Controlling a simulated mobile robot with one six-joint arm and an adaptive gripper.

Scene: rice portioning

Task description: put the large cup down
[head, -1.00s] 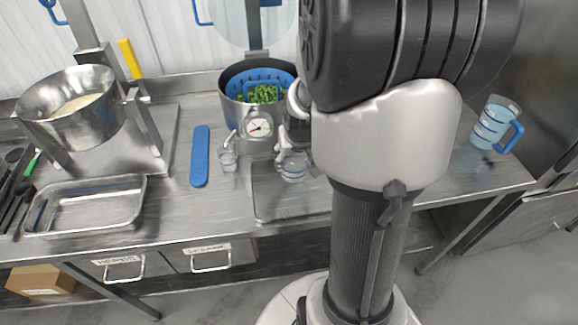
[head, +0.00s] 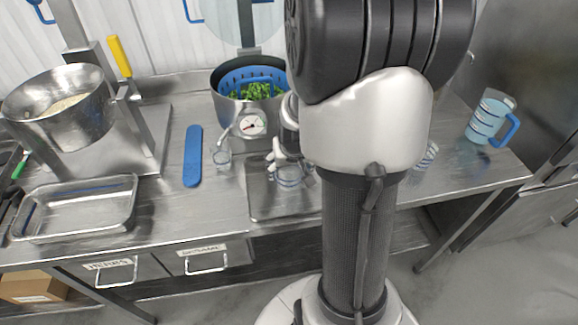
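The large cup (head: 289,177), clear with measuring lines, is upright over the grey metal tray (head: 262,207) in front of the pot. My gripper (head: 290,164) is at its rim, with light fingers at its sides, and appears shut on it. My arm hides part of the gripper, and I cannot tell whether the cup's base touches the tray. A smaller clear cup (head: 222,158) stands to the left, apart from the gripper.
A steel pot (head: 238,115) with a blue basket of greens stands behind. A blue spatula rest (head: 193,157), rice bowl (head: 58,117) and empty steel pan (head: 75,207) are left. A blue jug (head: 488,122) and partly hidden striped clear cup (head: 427,156) are right.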

